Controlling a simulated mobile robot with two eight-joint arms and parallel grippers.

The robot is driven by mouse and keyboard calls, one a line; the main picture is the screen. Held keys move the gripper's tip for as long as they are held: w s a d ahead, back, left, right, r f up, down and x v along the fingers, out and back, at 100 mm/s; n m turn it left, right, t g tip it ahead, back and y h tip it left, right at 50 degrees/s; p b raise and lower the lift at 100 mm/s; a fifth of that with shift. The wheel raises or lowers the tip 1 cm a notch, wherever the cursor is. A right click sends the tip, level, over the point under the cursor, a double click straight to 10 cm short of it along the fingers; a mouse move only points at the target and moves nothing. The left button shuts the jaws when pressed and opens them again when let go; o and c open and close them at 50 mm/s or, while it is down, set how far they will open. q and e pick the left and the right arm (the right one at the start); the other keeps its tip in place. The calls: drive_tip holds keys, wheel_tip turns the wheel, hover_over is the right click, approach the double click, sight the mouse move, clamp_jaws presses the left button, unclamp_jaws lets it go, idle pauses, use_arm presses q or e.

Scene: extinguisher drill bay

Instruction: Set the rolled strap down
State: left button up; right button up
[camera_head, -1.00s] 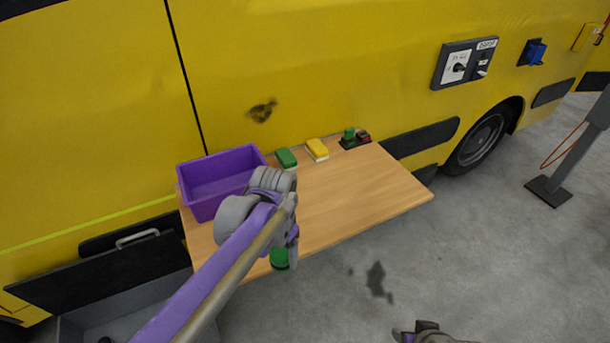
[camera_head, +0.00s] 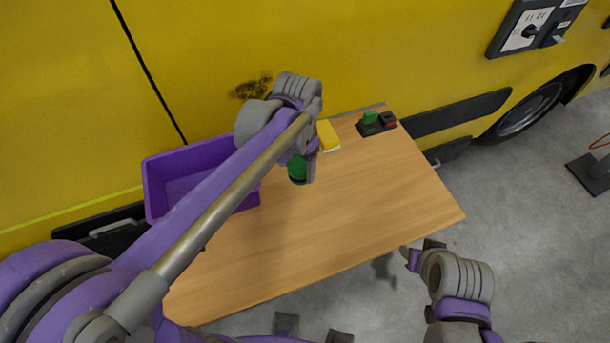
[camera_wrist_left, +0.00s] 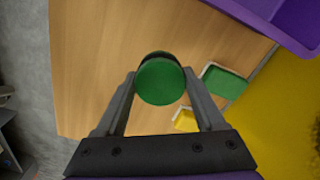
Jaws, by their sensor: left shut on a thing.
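The rolled strap (camera_head: 297,169) is a small round green roll with a dark edge. My left gripper (camera_head: 302,174) is shut on it and holds it over the wooden table (camera_head: 370,200), apparently above the surface. In the left wrist view the strap (camera_wrist_left: 160,82) sits between the two fingertips (camera_wrist_left: 160,76), its green round face toward the camera. My right gripper (camera_head: 424,254) is beyond the table's front right edge, away from the strap; whether its jaws are open is unclear.
A purple bin (camera_head: 153,190) stands at the table's left, partly behind my left arm. A green sponge (camera_wrist_left: 222,82) shows in the wrist view. The table's middle and right are clear.

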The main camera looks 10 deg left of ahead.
sight(299, 180)
use_arm(q)
drive_tip(key=f, duration=0.5)
drive_tip(key=shift+s, duration=0.35)
drive_tip(key=shift+w+f+b, duration=0.1)
drive_tip(key=shift+f+b, duration=0.25)
drive_tip(key=shift+f, duration=2)
use_arm(e)
drive_tip(key=shift+s+f, duration=0.4)
use_arm(q)
drive_tip(key=shift+f, duration=0.2)
drive_tip(key=o, duration=1.6)
use_arm(e)
drive_tip(key=shift+f, duration=0.2)
